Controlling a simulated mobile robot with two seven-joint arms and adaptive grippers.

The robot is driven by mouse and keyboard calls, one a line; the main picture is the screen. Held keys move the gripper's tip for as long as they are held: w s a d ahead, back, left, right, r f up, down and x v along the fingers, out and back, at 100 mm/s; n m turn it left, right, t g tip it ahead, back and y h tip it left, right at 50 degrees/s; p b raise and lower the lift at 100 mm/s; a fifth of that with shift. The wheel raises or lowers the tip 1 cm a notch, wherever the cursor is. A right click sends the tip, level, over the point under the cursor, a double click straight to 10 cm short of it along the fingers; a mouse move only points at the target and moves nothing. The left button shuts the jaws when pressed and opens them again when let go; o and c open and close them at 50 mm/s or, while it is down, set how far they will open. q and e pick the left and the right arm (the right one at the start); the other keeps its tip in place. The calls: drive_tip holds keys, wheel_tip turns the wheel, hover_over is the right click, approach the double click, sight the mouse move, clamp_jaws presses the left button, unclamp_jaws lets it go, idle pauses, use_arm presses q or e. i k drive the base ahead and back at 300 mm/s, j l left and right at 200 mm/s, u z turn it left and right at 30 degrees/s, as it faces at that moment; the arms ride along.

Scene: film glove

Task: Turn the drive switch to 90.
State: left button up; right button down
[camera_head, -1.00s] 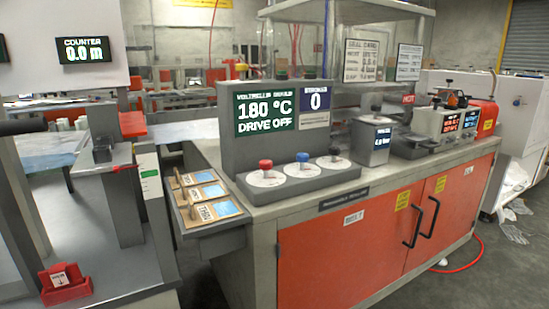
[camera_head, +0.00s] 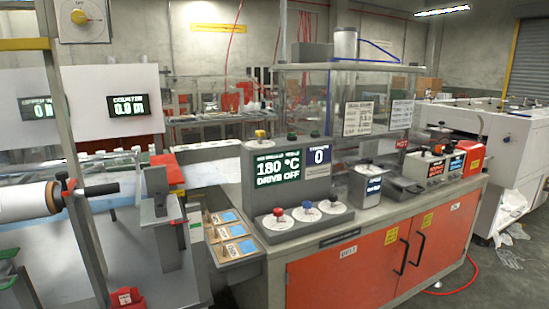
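A grey control console (camera_head: 262,195) stands on the bench, its green display (camera_head: 279,170) reading 180 °C and DRIVE OFF. A small blue display (camera_head: 319,156) beside it reads 0. Three knobs sit on white round dials along the console's front ledge: a red knob (camera_head: 278,212), a blue knob (camera_head: 307,205) and a black knob (camera_head: 334,198). Their labels are too small to read, so I cannot tell which is the drive switch. Neither gripper is in view.
The bench has orange doors (camera_head: 345,275) with black handles. A tray of small cards (camera_head: 230,238) hangs at its left end. A machine with a white roll (camera_head: 25,201) and posts fills the left.

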sight(260, 133)
drive_tip(key=i+l+u, duration=0.25)
drive_tip(key=i+l, duration=0.15)
drive_tip(key=l, duration=0.2)
drive_tip(key=i+l+u, duration=0.15)
drive_tip(key=l, duration=0.2)
